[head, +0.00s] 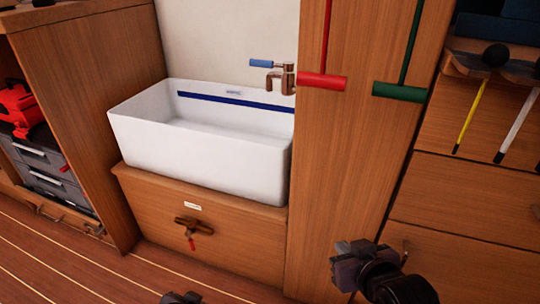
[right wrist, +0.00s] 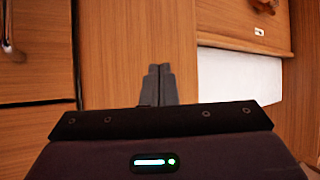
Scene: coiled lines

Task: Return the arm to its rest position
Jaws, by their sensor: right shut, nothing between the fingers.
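My right gripper (head: 352,262) is at the lower right of the head view, in front of the wooden panel beside the sink. In the right wrist view its two dark fingers (right wrist: 158,85) are together with nothing between them. It touches nothing that I can see. A small dark piece at the bottom edge of the head view, left of centre, seems to be my left gripper (head: 181,298). Only its top shows, so its jaws cannot be read.
A white sink (head: 200,158) with a tap (head: 283,78) stands on a wooden cabinet (head: 165,205) with a red-tipped valve (head: 192,230). Red (head: 322,81) and green (head: 400,92) handles hang on the wooden panel. Drawers (head: 450,205) are at right. The striped floor (head: 75,265) is clear at lower left.

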